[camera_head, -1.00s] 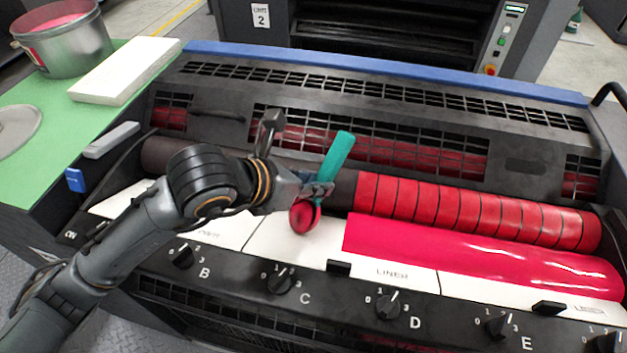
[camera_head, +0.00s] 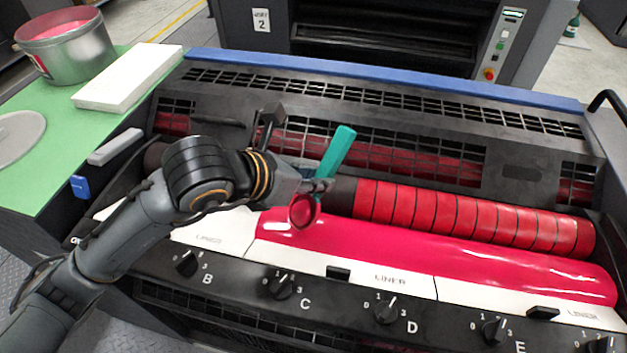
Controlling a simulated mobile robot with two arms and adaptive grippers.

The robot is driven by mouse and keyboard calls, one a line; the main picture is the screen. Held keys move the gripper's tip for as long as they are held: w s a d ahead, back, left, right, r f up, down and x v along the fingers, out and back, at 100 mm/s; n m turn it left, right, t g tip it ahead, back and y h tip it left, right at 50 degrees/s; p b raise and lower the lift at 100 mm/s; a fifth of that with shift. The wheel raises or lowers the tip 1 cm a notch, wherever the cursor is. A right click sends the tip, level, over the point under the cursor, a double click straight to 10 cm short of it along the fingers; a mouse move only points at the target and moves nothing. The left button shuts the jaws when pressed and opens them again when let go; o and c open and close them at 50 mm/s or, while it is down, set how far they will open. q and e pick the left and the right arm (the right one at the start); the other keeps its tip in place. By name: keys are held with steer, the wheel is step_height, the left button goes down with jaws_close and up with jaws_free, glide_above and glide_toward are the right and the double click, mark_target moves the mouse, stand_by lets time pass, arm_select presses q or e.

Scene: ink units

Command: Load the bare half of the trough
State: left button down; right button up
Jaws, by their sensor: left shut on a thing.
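The trough (camera_head: 222,233) runs along the front of the press, lined with white liner. Glossy red ink (camera_head: 430,255) covers it from near the C knob to the right end; the part to the left shows bare white. My left gripper (camera_head: 318,187) is shut on a scoop with a teal handle (camera_head: 337,151). The scoop's red-coated bowl (camera_head: 303,211) hangs tilted just above the left end of the ink; I cannot tell whether it touches. The roller (camera_head: 470,213) behind is red and banded on the right, dark on the left. My right gripper is not in view.
An open ink tin (camera_head: 75,50), a white block (camera_head: 128,80) and a grey round lid (camera_head: 18,138) rest on the green side table (camera_head: 60,180). A knob panel (camera_head: 335,300) edges the front. A slotted guard (camera_head: 370,105) stands behind the roller.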

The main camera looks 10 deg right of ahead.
arm_select(q)
step_height(320, 180, up, 7)
steer(key=p, duration=0.3)
steer(key=shift+r+p, duration=0.2)
steer(key=shift+p, duration=0.1)
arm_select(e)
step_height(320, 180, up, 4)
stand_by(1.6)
